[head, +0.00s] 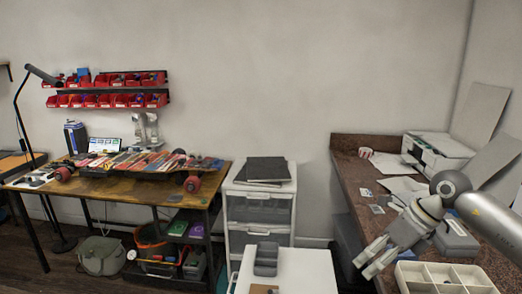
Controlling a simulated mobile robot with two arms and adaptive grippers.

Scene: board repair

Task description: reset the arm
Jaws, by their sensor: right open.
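My right gripper (372,262) reaches in from the right side of the head view, with its arm (490,215) behind it. Its fingers point down and to the left, apart and with nothing seen between them. It hangs in front of the brown counter's front edge, near a white divided tray. My left gripper is not in the head view.
A brown counter (352,172) on the right holds a printer (437,150), papers and a white divided tray (445,279). A wooden workbench (130,187) with a skateboard stands left. A white drawer unit (259,212) and a white surface (305,272) stand in the middle.

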